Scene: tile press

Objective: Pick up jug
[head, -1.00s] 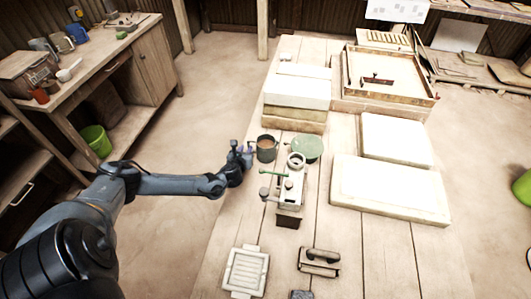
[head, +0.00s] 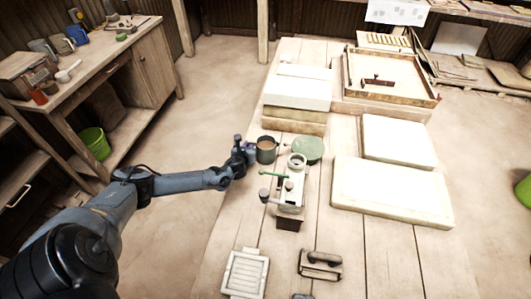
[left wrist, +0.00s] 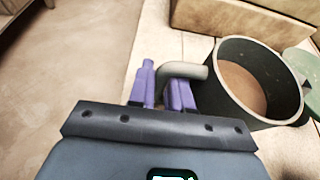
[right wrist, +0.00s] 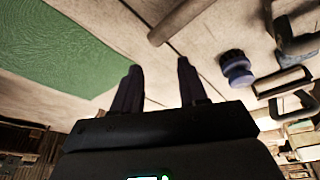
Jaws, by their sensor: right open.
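The jug (head: 266,146) is a dark green-grey round vessel with brown contents. It stands upright on the table, left of a green disc (head: 309,149). My left gripper (head: 247,150) is at the jug's left side. In the left wrist view, the purple fingers of my left gripper (left wrist: 163,88) straddle the jug's grey handle, and the jug (left wrist: 252,115) is to their right. I cannot tell whether the fingers press on the handle. My right gripper (right wrist: 158,85) is open and empty in the right wrist view; it is out of the head view.
A metal device with a green lever (head: 290,190) stands just in front of the jug. Stacked blocks (head: 296,92) are behind it. White slabs (head: 392,190) lie to the right. A slotted tray (head: 246,273) lies near the front. Bare tabletop is at the front right.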

